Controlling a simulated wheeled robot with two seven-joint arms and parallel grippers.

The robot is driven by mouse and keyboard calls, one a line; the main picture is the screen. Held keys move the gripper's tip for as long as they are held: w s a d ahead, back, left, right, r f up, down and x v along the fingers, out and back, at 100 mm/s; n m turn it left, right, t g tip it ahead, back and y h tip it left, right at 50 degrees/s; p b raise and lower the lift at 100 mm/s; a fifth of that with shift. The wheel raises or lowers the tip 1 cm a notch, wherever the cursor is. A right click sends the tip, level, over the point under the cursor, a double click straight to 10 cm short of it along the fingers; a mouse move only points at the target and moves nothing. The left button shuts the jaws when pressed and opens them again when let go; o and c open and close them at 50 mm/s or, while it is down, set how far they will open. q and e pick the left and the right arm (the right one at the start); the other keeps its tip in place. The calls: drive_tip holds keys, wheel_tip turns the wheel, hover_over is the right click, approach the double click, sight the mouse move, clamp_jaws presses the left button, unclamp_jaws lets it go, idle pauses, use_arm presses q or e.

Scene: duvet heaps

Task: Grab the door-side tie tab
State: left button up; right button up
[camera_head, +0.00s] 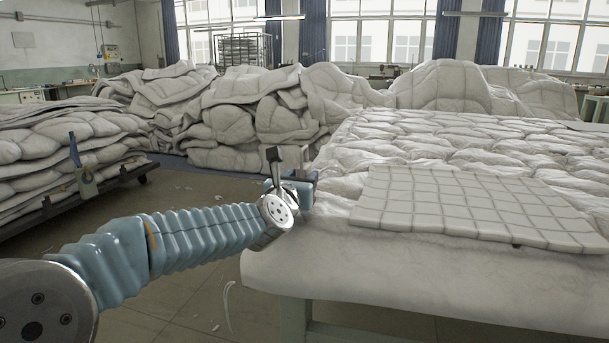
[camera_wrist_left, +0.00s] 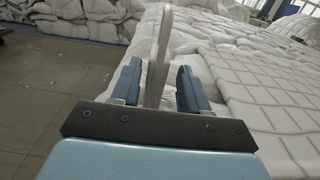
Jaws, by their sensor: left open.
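My left gripper (camera_head: 290,182) is at the near left corner of the duvet-covered table, open. In the left wrist view its two blue fingers (camera_wrist_left: 160,88) stand apart. A narrow pale strip (camera_wrist_left: 160,50), which looks like the tie tab, stands upright between them; the fingers are not closed on it. Its lower end is hidden behind the gripper body. I cannot clearly make out the strip in the head view. The puffy white duvet (camera_head: 400,290) hangs over the table's front edge. My right gripper is not in view.
A flat, grid-stitched quilted panel (camera_head: 470,208) lies on the duvet, right of my gripper. Duvet heaps (camera_head: 250,110) stand behind. A low cart (camera_head: 100,190) stacked with duvets is at the left. Open floor (camera_head: 190,285) lies between cart and table.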

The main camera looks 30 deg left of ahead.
sight(306, 171)
use_arm(q)
drive_tip(key=p+x, duration=0.1)
drive_tip(key=x, duration=0.3)
drive_tip(key=shift+w+a+p, duration=0.25)
drive_tip(key=shift+w+p, duration=0.05)
drive_tip(key=shift+w+f, duration=0.15)
drive_tip(key=shift+w, duration=0.15)
drive_tip(key=shift+c, duration=0.4)
clamp_jaws()
